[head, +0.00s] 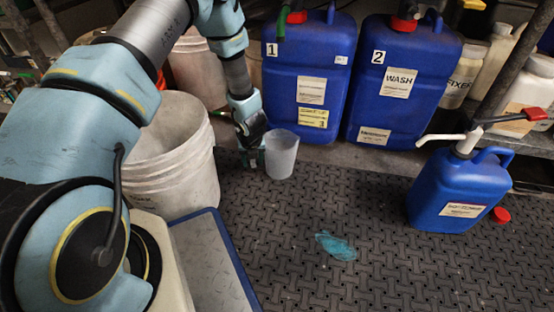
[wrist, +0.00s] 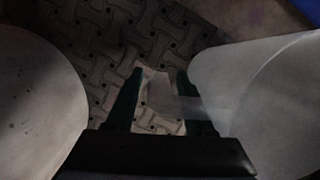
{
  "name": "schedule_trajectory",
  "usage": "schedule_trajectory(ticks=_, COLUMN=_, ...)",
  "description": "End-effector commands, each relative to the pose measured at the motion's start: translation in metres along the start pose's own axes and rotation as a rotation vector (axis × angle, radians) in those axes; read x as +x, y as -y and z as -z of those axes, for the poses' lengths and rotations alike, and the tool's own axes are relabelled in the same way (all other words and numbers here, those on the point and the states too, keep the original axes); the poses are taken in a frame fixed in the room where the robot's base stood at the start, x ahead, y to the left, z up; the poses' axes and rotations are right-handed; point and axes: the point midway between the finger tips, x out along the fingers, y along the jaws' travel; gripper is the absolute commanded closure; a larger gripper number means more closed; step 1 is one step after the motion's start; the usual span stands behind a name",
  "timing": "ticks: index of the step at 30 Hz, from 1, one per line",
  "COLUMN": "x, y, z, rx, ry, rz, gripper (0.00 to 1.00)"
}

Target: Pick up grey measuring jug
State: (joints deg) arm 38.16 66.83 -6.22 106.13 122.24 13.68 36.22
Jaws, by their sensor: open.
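The grey measuring jug (head: 281,154) is a pale, translucent cup standing upright in front of the blue containers in the head view. In the wrist view the jug (wrist: 275,95) is the large pale curved body at the right. My gripper (head: 252,157) is just left of the jug, pointing down. In the wrist view my gripper (wrist: 158,82) has its two teal fingers apart, with a pale strip between them that looks like the jug's handle. I cannot tell whether either finger touches it.
A large white bucket (head: 168,150) stands close left of my gripper; a pale rounded wall (wrist: 35,100) is at the wrist view's left. Blue containers (head: 312,70) (head: 400,85) stand behind the jug. A blue canister (head: 437,192) is at right. The dark mat (head: 290,240) is mostly clear, with a teal spill (head: 336,246).

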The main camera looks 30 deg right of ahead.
Motion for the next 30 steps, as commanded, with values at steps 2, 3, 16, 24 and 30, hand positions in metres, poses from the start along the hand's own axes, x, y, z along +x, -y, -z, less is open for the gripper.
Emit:
schedule_trajectory(ticks=2, x=-0.0006, y=-0.0001, z=-0.0001, rx=0.000, ry=0.000, rz=0.000, gripper=0.49)
schedule_trajectory(ticks=3, x=-0.0006, y=-0.0001, z=-0.0001, rx=0.000, ry=0.000, rz=0.000, gripper=0.53)
schedule_trajectory(ticks=16, x=-0.0007, y=-0.0002, z=0.0000, rx=0.000, ry=0.000, rz=0.000, gripper=1.00)
schedule_trajectory(ticks=24, x=-0.0006, y=-0.0003, z=0.0001, rx=0.000, ry=0.000, rz=0.000, gripper=1.00)
schedule_trajectory(ticks=30, x=-0.0003, y=-0.0005, z=0.0003, rx=0.000, ry=0.000, rz=-0.001, gripper=1.00)
